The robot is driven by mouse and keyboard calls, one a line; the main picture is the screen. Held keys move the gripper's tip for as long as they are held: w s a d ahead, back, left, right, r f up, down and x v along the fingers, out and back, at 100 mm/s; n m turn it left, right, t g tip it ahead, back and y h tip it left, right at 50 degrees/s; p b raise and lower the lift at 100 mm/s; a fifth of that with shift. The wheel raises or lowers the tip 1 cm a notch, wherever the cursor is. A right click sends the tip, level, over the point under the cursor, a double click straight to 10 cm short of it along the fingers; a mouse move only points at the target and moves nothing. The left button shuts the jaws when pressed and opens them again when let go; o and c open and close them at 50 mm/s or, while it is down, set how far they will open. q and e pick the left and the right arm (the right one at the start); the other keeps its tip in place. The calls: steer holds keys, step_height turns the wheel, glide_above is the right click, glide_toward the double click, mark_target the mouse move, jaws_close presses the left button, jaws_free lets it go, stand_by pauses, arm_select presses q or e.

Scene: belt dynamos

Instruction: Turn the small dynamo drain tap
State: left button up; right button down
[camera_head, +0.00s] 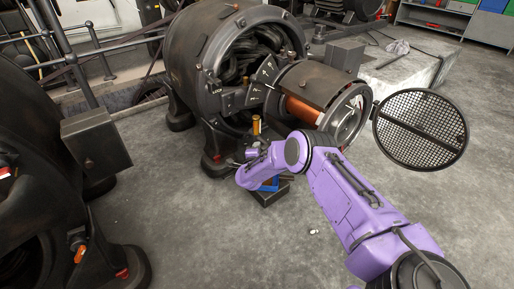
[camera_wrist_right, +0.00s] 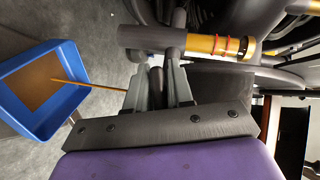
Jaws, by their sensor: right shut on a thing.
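The small dynamo (camera_head: 225,60) stands at the upper middle of the head view. Its drain tap shows in the right wrist view as a dark cylinder (camera_wrist_right: 148,38) on a brass pipe (camera_wrist_right: 205,44) with red rings. My right gripper (camera_wrist_right: 163,72) is shut on a dark piece just below that cylinder, seemingly the tap's handle; the fingers partly hide it. In the head view my right gripper (camera_head: 254,153) is small beside the dynamo's foot. A blue tray (camera_wrist_right: 68,62) with a brown inside lies beside it. A thin orange-brown line runs from the fingers to the tray. My left gripper is out of view.
A round mesh cover (camera_head: 420,130) hangs open at the right of the dynamo. Another dark machine (camera_head: 40,180) with a box stands at the left. Railings (camera_head: 95,50) run behind. The grey floor in front is mostly clear.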

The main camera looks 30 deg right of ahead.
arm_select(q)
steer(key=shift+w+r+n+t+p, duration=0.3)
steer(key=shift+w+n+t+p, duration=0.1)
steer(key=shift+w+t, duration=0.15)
arm_select(e)
steer(key=shift+f+n+g+y, duration=0.1)
steer(key=shift+n+g+y, duration=0.2)
steer(key=shift+n+g, duration=0.45)
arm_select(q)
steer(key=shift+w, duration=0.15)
arm_select(e)
steer(key=shift+s+a+f, duration=0.1)
steer(key=c, duration=1.1)
jaws_free()
arm_select(q)
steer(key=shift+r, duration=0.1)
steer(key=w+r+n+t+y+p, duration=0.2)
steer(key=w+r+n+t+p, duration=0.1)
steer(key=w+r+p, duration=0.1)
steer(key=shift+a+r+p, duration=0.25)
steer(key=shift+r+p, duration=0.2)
steer(key=shift+p, duration=0.3)
arm_select(e)
steer(key=v, duration=1)
steer(key=shift+r, duration=0.2)
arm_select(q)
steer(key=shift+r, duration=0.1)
arm_select(e)
steer(key=shift+s+a+r, duration=0.1)
